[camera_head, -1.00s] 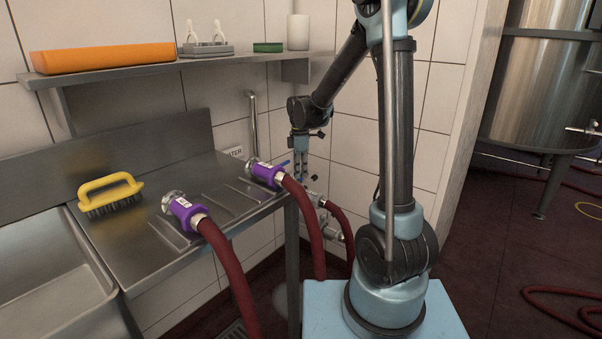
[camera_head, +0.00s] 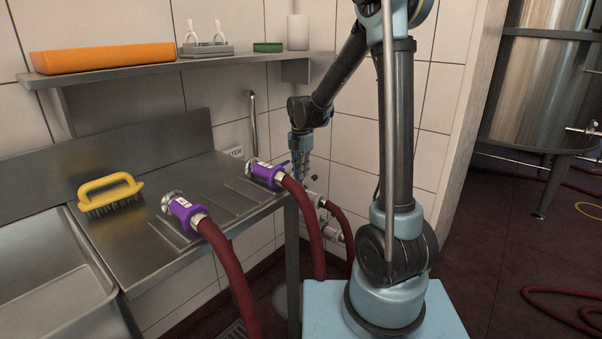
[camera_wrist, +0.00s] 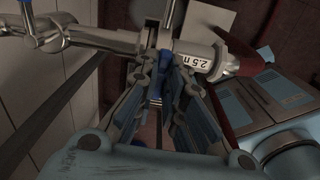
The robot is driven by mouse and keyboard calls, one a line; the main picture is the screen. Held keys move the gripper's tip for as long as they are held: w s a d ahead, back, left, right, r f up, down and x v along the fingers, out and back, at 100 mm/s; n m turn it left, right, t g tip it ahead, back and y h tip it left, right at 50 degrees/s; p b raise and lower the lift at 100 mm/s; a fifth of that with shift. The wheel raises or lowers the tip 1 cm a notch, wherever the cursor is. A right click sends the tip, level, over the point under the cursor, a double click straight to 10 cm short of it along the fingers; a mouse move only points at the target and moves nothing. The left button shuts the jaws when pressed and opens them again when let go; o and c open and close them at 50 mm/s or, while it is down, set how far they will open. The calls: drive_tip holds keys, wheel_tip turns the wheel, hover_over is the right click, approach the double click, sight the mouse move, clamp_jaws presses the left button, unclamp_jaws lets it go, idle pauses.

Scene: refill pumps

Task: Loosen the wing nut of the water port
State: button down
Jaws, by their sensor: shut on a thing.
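The water port (camera_wrist: 110,38) is a steel pipe fitting, clamped end to end to a steel hose end labelled "2.5 m" (camera_wrist: 200,62) in the wrist view. My gripper (camera_wrist: 162,66) reaches down to this joint, its fingers close together on the wing nut (camera_wrist: 165,42) at the clamp. The fingers hide most of the nut, and how loose it is cannot be told. In the head view my gripper (camera_head: 301,178) points down beside the table corner, just above the port fittings (camera_head: 314,198). A dark red hose (camera_head: 338,212) hangs from them.
A yellow brush (camera_head: 110,194) sits on the table. A shelf (camera_head: 130,70) and tiled wall bound the space behind.

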drive_tip(key=shift+w+n, duration=0.1)
drive_tip(key=shift+n, duration=0.2)
drive_tip(key=c, duration=1.7)
unclamp_jaws()
drive_tip(key=shift+r, duration=0.1)
wheel_tip(320, 180, up, 12)
drive_tip(key=shift+f, duration=0.15)
